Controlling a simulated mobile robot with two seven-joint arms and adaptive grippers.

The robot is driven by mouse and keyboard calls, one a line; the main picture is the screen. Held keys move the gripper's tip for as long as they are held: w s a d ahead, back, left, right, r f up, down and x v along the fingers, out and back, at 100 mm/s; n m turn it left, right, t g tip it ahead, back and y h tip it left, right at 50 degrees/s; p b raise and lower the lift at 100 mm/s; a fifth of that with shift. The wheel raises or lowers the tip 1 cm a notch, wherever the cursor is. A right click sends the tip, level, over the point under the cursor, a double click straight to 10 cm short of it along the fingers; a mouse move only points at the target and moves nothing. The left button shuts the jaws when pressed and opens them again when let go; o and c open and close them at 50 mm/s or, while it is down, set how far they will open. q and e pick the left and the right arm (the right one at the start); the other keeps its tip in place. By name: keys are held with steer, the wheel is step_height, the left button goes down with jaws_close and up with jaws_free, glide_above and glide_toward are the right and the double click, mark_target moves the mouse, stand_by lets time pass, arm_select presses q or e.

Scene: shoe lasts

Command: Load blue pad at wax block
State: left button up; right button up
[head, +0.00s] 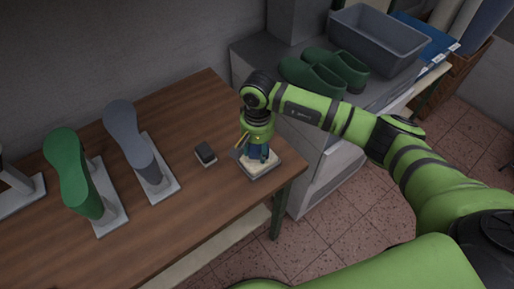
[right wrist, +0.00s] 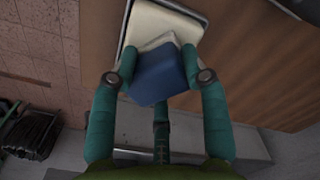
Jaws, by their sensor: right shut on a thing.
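My right gripper (head: 258,154) points down over a shallow tray (head: 272,168) at the table's right end. The cream wax block (head: 261,166) lies in this tray. In the right wrist view, the gripper (right wrist: 163,80) has its teal fingers shut on the blue pad (right wrist: 160,76). The pad is directly at the cream wax block (right wrist: 152,22) and hides part of it. I cannot tell if pad and wax touch. The tray's rim (right wrist: 124,35) shows beside the wax. My left gripper is not in view.
A small dark block (head: 205,152) on a pale base sits left of the tray. A grey last (head: 124,130) and a green last (head: 72,170) stand on pale bases further left. Green clogs (head: 312,77) and a grey bin (head: 378,38) are on the cabinet behind.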

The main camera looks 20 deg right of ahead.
mark_target(258, 148)
steer(key=shift+s+f, duration=0.2)
steer(key=shift+f, duration=0.05)
stand_by(0.3)
steer(key=shift+w+r+p, duration=0.15)
steer(key=shift+r+p, duration=0.4)
steer(key=shift+r, duration=0.6)
steer(key=shift+r+p, duration=0.85)
steer(key=shift+r, duration=1.65)
steer(key=shift+d+r, duration=0.1)
